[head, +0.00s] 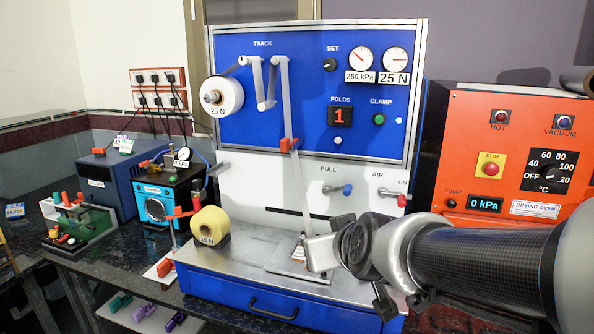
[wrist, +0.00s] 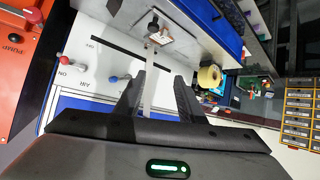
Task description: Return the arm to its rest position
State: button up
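My arm reaches in from the right in the head view, in front of the blue winding machine (head: 300,120). My gripper (wrist: 159,80) shows in the wrist view with its two dark fingers apart and nothing visibly held between them. A pale strip (wrist: 150,80) lies beyond the fingers and shows through the gap; I cannot tell how near it is. My fingertips are not clear in that view.
An orange drying oven (head: 475,150) stands at right, behind my arm. A yellow roll (head: 210,225) sits left on the deck. PULL (head: 347,190) and AIR (head: 402,200) levers stick out from the machine's white panel.

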jog(key=s+d+f+m+g+h, duration=0.1)
jog(key=s+d+m+g, duration=0.2)
jog(key=s, duration=0.6)
jog(key=s+d+f+g+h, duration=0.15)
jog(key=s+d, duration=0.25)
jog(key=s, duration=0.4)
notch_tip(320, 180, up, 14)
jog(key=s+d+g+p, duration=0.1)
jog(key=p, duration=1.3)
jog(key=shift+s, duration=0.25)
